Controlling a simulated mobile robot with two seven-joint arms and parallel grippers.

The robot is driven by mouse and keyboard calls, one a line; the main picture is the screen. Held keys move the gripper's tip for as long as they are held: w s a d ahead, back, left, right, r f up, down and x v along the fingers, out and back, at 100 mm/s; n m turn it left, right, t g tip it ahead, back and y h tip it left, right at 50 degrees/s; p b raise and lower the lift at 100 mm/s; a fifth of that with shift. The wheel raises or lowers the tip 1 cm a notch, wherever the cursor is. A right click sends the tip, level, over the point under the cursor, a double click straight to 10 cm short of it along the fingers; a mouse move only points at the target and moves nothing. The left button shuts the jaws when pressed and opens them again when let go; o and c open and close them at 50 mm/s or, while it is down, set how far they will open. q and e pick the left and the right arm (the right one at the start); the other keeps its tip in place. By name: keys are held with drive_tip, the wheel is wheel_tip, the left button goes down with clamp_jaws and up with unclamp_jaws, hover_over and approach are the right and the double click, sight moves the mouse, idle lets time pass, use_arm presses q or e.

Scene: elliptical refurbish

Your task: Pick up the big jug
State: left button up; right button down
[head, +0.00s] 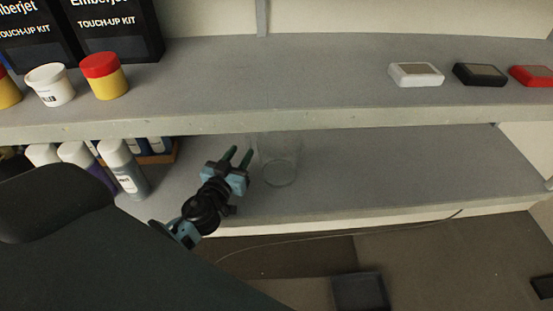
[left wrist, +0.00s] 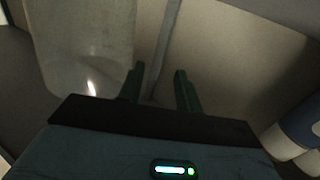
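The big jug (head: 278,160) is clear and see-through and stands upright on the lower shelf, just right of my left gripper in the head view. In the left wrist view the jug (left wrist: 80,45) fills the upper left, beside the left finger and not between the fingers. My left gripper (head: 238,157) is open, with a visible gap between its two dark green fingers (left wrist: 159,85), and holds nothing. I cannot tell whether it touches the jug. The jug's top is partly hidden by the upper shelf's edge. My right gripper is not in view.
The upper shelf (head: 270,75) overhangs the lower shelf (head: 390,165). Several bottles (head: 122,168) stand at the lower left, near my left arm. The lower shelf right of the jug is clear. Tubs (head: 104,77), boxes and small flat cases (head: 416,74) sit above.

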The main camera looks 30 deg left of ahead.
sight(247, 144)
use_arm(q)
drive_tip(key=w, duration=0.6)
drive_tip(key=shift+a, duration=0.4)
clamp_jaws()
